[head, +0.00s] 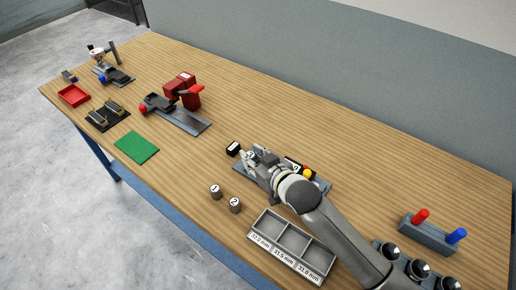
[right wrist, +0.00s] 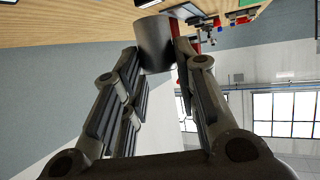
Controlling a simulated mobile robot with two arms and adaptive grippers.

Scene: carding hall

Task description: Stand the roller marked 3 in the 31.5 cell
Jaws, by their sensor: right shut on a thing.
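My right gripper (head: 252,157) is over the table, beside a grey measuring device. In the right wrist view its fingers (right wrist: 160,62) are shut on a plain grey metal roller (right wrist: 153,43). In the head view the fingers mostly hide this roller, and I cannot read its mark. The rollers marked 1 (head: 215,191) and 2 (head: 235,205) stand upright on the table, in front of the gripper. The grey sorting tray (head: 253,223) has three cells, labelled 32.0, 31.5 and 31.0 mm from left to right. The middle 31.5 cell (head: 291,241) looks empty. My left gripper is not in view.
The measuring device (head: 322,186), with a yellow knob, lies partly under my right arm. A small black block (head: 233,148) stands left of the gripper. A red and blue peg block (head: 429,233) is at right. A green mat (head: 136,147) and red press (head: 186,92) are farther left.

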